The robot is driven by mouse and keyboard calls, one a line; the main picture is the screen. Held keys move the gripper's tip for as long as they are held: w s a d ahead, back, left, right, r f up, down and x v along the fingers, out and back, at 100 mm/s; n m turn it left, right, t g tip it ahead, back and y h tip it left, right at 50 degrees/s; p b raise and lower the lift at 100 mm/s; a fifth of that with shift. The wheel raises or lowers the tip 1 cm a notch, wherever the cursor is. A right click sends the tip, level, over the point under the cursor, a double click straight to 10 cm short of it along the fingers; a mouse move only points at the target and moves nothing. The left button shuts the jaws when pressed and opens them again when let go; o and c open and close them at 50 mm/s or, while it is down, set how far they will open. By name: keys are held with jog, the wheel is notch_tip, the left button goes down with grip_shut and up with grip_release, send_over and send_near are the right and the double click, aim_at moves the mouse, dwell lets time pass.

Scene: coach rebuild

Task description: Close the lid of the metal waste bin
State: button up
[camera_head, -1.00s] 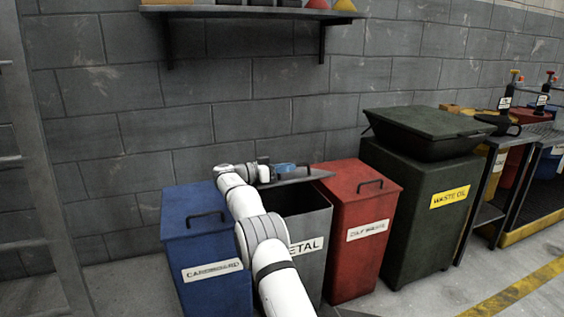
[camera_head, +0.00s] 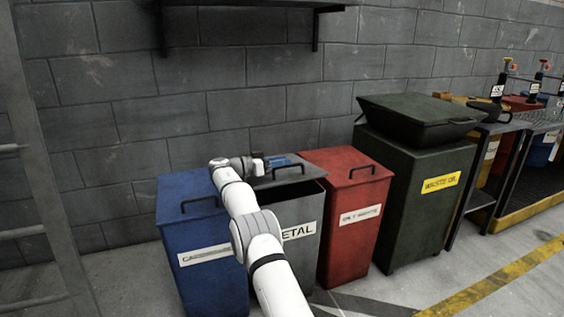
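The grey metal waste bin (camera_head: 299,245) stands between the blue and red bins, its label partly covered by my arm. Its lid (camera_head: 303,172) is tilted partly open, with a dark gap under its front edge. A bar handle (camera_head: 290,167) shows on the lid's top. My gripper (camera_head: 280,161) is at the lid's upper left side, near the handle. I cannot tell whether it touches the lid, and its fingers are too small to read.
The blue cardboard bin (camera_head: 205,260) is at left, the red bin (camera_head: 345,215) at right, both lids down. A dark green waste oil cabinet (camera_head: 420,200) stands further right. A wall shelf (camera_head: 250,4) hangs above. A ladder-like frame (camera_head: 35,150) is at far left.

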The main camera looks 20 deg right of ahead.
jog(key=shift+r, duration=0.1)
jog(key=shift+a, duration=0.4)
jog(key=p, duration=0.3)
send_over(259, 181)
